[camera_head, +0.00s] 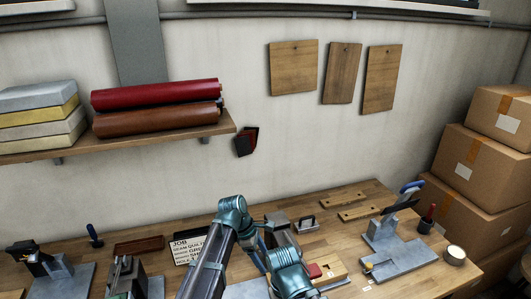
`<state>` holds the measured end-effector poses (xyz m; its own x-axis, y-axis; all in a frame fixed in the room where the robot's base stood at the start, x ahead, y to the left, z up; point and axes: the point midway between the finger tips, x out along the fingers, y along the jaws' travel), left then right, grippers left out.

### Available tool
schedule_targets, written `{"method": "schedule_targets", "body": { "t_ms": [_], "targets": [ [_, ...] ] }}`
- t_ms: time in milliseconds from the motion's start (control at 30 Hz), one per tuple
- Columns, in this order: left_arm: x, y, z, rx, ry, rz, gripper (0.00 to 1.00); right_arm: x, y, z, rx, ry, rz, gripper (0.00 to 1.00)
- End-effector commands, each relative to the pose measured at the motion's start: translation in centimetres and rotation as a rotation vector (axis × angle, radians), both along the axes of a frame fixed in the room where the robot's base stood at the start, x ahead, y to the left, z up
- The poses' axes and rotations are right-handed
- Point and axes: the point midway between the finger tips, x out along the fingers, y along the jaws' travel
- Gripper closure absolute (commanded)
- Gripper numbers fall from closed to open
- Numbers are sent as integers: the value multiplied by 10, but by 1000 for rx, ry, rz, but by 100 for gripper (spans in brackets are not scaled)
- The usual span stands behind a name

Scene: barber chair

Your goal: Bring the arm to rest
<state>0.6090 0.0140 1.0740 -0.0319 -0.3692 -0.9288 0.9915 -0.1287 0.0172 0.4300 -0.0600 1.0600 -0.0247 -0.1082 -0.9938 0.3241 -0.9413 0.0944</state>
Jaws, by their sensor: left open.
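My left arm rises from the bottom edge as a dark link to a teal joint, then bends back down over the workbench (345,232). My left gripper (290,282) is at the bottom centre, at the end of the teal wrist, low in front of the bench. Its jaws are open; the fingertips are hard to make out and partly cut off by the bottom edge. No held thing shows. My right gripper is not in view.
Close to the left arm are a small red block (314,270) on a wooden piece and a job sign (188,249). Grey clamp fixtures stand left and right (400,257). Boxes (482,167) are stacked at right. A shelf (165,137) holds rolls. Two wooden strips (361,211) lie behind.

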Motion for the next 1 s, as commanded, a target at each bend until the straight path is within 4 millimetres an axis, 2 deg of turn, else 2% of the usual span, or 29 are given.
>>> {"method": "schedule_targets", "body": {
  "t_ms": [167, 300, 500, 700, 833, 1000],
  "targets": [
    [-49, 3, -25, 84, -101, -348, 29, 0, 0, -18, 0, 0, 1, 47],
    [-94, 12, -45, 172, -188, -761, 29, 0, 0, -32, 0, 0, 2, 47],
    [-146, 29, -64, 261, -246, -1311, 29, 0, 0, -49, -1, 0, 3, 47],
    [-173, 43, -72, 296, -249, -1659, 29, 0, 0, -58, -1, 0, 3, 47],
    [-179, 46, -73, 302, -245, -1753, 29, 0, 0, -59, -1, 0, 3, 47],
    [-179, 47, -73, 302, -244, -1775, 29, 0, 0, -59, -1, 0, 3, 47]
  ]
}}
